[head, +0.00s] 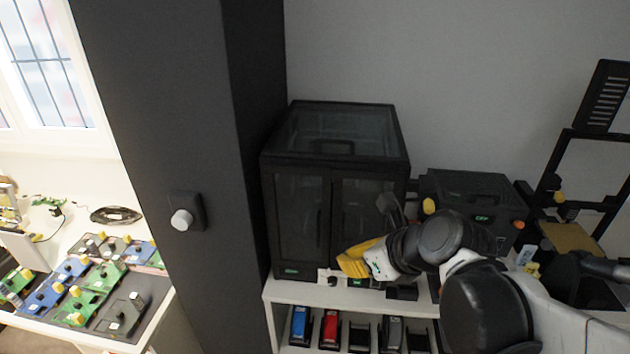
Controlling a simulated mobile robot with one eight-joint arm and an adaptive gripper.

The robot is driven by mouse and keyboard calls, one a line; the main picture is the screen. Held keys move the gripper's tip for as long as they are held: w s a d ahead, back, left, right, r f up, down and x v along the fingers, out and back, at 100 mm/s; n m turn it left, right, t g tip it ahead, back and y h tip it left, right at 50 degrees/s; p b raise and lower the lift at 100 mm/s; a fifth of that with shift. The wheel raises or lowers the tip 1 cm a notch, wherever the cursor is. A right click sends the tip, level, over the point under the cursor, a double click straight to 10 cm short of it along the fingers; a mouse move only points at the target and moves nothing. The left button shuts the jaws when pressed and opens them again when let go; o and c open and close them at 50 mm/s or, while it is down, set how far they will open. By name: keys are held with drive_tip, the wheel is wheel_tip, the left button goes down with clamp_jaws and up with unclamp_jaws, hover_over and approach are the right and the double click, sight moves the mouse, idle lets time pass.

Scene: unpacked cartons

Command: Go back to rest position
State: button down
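My arm reaches in from the lower right of the head view, over a white shelf (285,291). Its end, my gripper (358,260), is in front of the dark glass-doored cabinet (300,225), at the lower part of its right door. A yellow part shows at this end; I cannot tell whether it belongs to the gripper or is held. The fingertips are too small and partly hidden to show whether they are open or shut.
A black box with a small green display (483,218) stands right of the cabinet, partly behind my arm. A black frame (556,165) rises at the far right. Blue (300,325) and red (330,329) items sit below. A dark pillar (185,120) separates a table of coloured boards (102,275).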

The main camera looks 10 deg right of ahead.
drive_tip(key=s+d+f+n+h+b, duration=0.2)
drive_tip(key=f+n+b, duration=0.4)
drive_tip(key=n, duration=0.8)
drive_tip(key=s+d+f+n+h+b, duration=0.2)
drive_tip(key=s+d+f+n+b, duration=0.3)
drive_tip(key=n, duration=1)
wheel_tip(320, 180, down, 2)
drive_tip(key=shift+s+h+b, duration=0.4)
drive_tip(key=shift+s+b, duration=0.65)
drive_tip(key=shift+s, duration=0.2)
